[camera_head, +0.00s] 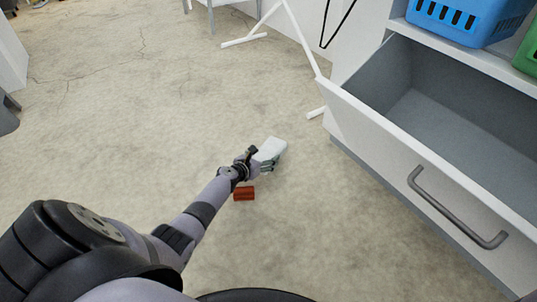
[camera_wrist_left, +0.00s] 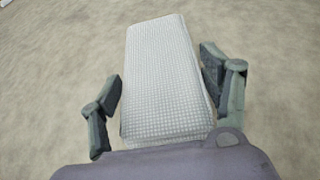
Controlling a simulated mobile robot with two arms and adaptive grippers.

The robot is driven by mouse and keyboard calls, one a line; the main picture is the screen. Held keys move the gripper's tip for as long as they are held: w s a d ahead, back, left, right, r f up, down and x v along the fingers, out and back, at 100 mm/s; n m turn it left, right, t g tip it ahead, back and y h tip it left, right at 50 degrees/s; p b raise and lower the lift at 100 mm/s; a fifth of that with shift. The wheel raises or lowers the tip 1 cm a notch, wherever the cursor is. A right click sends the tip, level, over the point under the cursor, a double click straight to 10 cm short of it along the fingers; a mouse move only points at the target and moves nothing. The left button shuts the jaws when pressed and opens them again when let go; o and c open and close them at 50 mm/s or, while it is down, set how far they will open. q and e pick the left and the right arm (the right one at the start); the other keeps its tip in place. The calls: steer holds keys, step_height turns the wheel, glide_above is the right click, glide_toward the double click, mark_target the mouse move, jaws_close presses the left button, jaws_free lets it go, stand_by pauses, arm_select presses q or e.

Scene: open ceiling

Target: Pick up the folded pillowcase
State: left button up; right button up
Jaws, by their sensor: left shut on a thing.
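The folded pillowcase (camera_head: 271,148) is a white, flat, oblong bundle at the end of my left arm in the head view. In the left wrist view the pillowcase (camera_wrist_left: 165,75) shows a fine checked weave and lies between the two fingers. My left gripper (camera_head: 262,161) is shut on it; its fingers (camera_wrist_left: 160,97) sit at the near part of the bundle, one on each side. Carpet-like floor shows all around the bundle; its height above the floor is hard to tell. My right gripper is not in view.
A red-brown block (camera_head: 244,194) lies on the floor just below my left gripper. An open, empty-looking drawer (camera_head: 430,165) with a grey handle juts out at the right. A blue basket (camera_head: 465,18) stands above it. White stand legs (camera_head: 300,40) are at the back.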

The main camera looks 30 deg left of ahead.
arm_select(q)
steer(key=c, duration=0.4)
steer(key=shift+o, duration=0.2)
